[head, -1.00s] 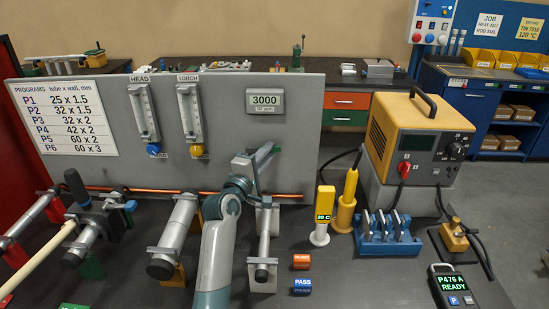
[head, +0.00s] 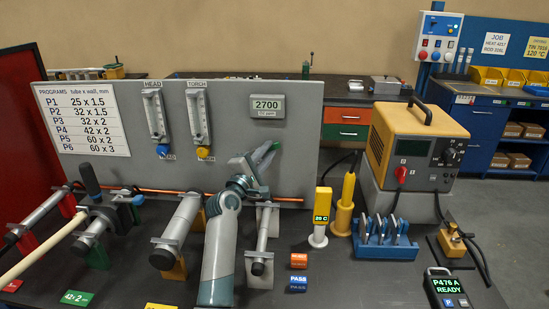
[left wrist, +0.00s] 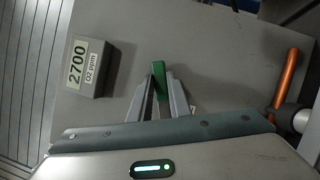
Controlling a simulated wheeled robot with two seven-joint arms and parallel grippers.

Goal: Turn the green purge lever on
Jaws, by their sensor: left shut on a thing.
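The green purge lever (left wrist: 158,80) shows in the left wrist view as a short green bar on the grey panel (left wrist: 215,60). My left gripper (left wrist: 160,90) is shut on it, with one finger on each side. In the head view my left gripper (head: 262,158) reaches up to the panel (head: 330,110), below the oxygen display (head: 268,107). A bit of the green lever shows at the fingertips there. The lever's base is hidden by the fingers and hand. The display reads 2700 and also shows in the left wrist view (left wrist: 88,65). My right gripper is not in view.
Two flow meters (head: 155,118) with blue and yellow knobs are left of my gripper. A copper tube (head: 290,199) runs along the panel's foot. A yellow welding unit (head: 418,145), a blue rack (head: 385,245) and a yellow-topped gauge (head: 322,205) stand to the right.

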